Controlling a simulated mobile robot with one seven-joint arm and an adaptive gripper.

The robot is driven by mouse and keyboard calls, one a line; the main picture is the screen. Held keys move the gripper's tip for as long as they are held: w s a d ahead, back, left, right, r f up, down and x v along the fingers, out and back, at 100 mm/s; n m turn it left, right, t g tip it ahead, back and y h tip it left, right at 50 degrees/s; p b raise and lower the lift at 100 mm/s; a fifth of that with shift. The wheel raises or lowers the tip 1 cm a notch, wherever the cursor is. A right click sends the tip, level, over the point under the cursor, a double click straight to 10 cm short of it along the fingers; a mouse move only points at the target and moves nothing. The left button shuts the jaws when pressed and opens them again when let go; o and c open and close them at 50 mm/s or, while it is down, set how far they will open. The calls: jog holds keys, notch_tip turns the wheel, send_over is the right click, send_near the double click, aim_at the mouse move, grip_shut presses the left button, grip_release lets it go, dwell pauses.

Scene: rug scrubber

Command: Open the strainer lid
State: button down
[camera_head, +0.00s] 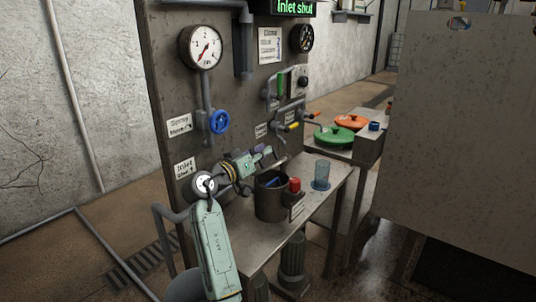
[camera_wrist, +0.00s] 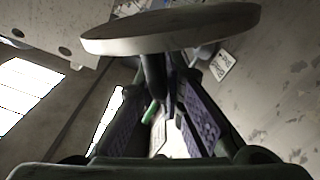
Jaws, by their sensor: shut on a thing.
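My gripper (camera_head: 263,150) is above the dark open-topped pot (camera_head: 268,207) on the bench. In the wrist view, its purple-padded fingers (camera_wrist: 168,100) are closed around a dark stem. A pale grey disc (camera_wrist: 170,32), seen nearly edge-on, is at the top of that view. The stem seems to run up to this disc, which looks like the strainer lid. In the head view the lid cannot be clearly told apart from my gripper and the dark parts beside it. A blue item (camera_head: 273,182) shows inside the pot.
A red-capped item (camera_head: 294,185) and a clear blue-tinted cup (camera_head: 321,175) stand right of the pot on the bench (camera_head: 262,240). The panel (camera_head: 240,100) behind carries a gauge (camera_head: 202,47), blue valve wheel (camera_head: 219,122) and pipes. Green (camera_head: 334,136) and orange (camera_head: 351,122) discs lie farther right.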

jog(key=w+a+n+p, duration=0.1)
jog(key=w+a+n, duration=0.2)
jog(key=a+n, duration=0.2)
jog(key=shift+w+a+f+n+p, duration=0.15)
jog(key=shift+w+a+n+p, duration=0.2)
jog(key=shift+n, duration=0.85)
jog(key=shift+a+f, duration=0.15)
jog(key=shift+a, duration=0.05)
jog(key=c, duration=1.9)
grip_release()
jog(key=shift+a, duration=0.1)
jog(key=shift+o, duration=1.1)
jog(key=shift+d+r, duration=0.2)
jog(key=shift+d, duration=0.1)
jog(key=v, duration=1.2)
